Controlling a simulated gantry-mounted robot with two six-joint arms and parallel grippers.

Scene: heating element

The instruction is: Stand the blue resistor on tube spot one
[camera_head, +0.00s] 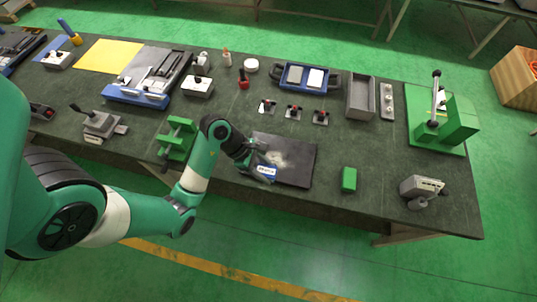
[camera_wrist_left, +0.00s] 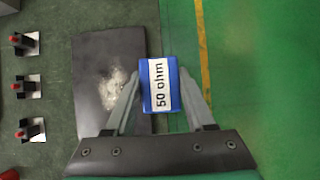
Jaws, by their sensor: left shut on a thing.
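The blue resistor (camera_wrist_left: 161,84), a blue block with a white "50 ohm" label, sits between the fingers of my left gripper (camera_wrist_left: 160,88) in the left wrist view. The gripper is shut on it. In the head view the resistor (camera_head: 265,171) shows at my left gripper (camera_head: 258,166), over or beside the left front part of a dark plate (camera_head: 303,168). I cannot tell its height above the table. The plate (camera_wrist_left: 95,55) has a whitish patch. I cannot pick out a marked tube spot one. My right gripper is not in view.
Several red-topped parts on small white plates (camera_head: 292,112) stand behind the dark plate. A green block (camera_head: 349,179) lies to its right and a green stand (camera_head: 176,138) to its left. A grey tray (camera_head: 360,98) and a green press (camera_head: 446,125) stand farther right.

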